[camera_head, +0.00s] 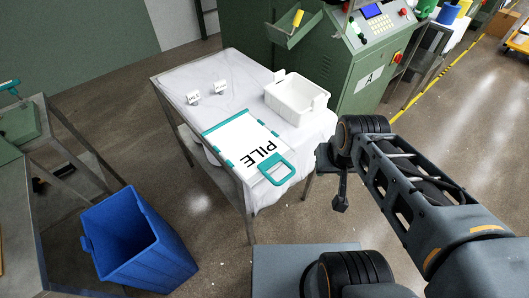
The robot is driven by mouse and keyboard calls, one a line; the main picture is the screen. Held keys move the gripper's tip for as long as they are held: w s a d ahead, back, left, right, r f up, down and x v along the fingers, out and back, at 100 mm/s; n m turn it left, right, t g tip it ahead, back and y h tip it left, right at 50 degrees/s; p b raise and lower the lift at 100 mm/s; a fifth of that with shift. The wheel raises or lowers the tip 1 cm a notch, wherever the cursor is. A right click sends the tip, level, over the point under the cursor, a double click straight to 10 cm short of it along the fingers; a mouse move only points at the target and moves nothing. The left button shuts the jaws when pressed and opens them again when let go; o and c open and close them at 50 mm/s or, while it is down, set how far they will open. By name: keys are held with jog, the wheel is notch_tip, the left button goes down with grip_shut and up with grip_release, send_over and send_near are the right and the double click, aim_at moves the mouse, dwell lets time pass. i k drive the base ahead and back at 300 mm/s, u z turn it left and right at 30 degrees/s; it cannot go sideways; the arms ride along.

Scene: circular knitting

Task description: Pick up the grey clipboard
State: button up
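No clearly grey clipboard shows in the head view. A white board with teal corners, a teal loop handle and the word PILE (243,143) lies flat on the covered table (190,75). Its handle end is at the table's front edge. My gripper (336,192) is at the end of my arm, to the right of the board and the table, apart from both. Its fingers are small and dark, partly hidden by my wrist, so their opening cannot be made out.
A white open bin (296,108) stands on the table behind the board. Two small white tags (193,98) stand at the table's left. A blue bin (140,240) is on the floor at lower left. A green machine marked A (368,70) stands behind the table.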

aim_at(249, 147)
jog(key=k, duration=0.75)
jog(key=u, duration=1)
jog(key=i, duration=0.5)
jog(key=z, duration=0.05)
